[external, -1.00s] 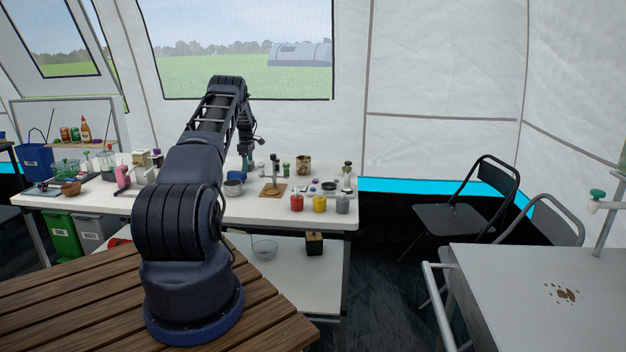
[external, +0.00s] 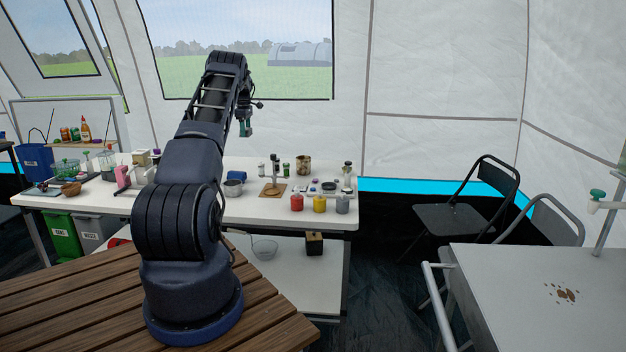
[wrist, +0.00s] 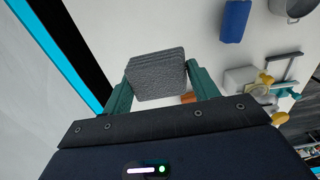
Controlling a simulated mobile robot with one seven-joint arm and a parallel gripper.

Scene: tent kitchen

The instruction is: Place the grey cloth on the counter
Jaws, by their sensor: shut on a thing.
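The grey cloth (wrist: 156,75) is a folded, ribbed block in the wrist view. My gripper (wrist: 158,82) is shut on it, with a green finger on each side. In the external view my gripper (external: 246,128) hangs high above the white counter (external: 265,207), in front of the tent wall below the window. The cloth is too small to make out clearly there. The counter also shows below the cloth in the wrist view (wrist: 215,60).
A blue cylinder (external: 234,175) lies on the counter beside a metal pot (external: 233,188). Red, yellow and grey jars (external: 319,204) stand at the front right. A wooden board (external: 272,190) is behind them. The counter's front middle is clear. A steel table (external: 540,275) stands at right.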

